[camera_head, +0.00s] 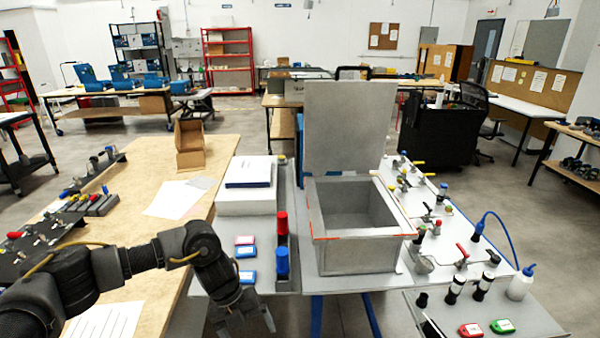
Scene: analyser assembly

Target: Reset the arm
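My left arm comes in from the left, above the wooden table, and bends down at the wrist. My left gripper (243,322) points down near the bottom edge, in front of the grey bench. Its fingers look spread, with nothing visible between them; the lowest part is near the picture edge. My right arm and gripper are not in view.
An open grey box (357,258) with a raised lid (348,125) stands on the bench, right of my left gripper. Valve panels (440,225) lie at right. A black valve board (40,245) lies at left.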

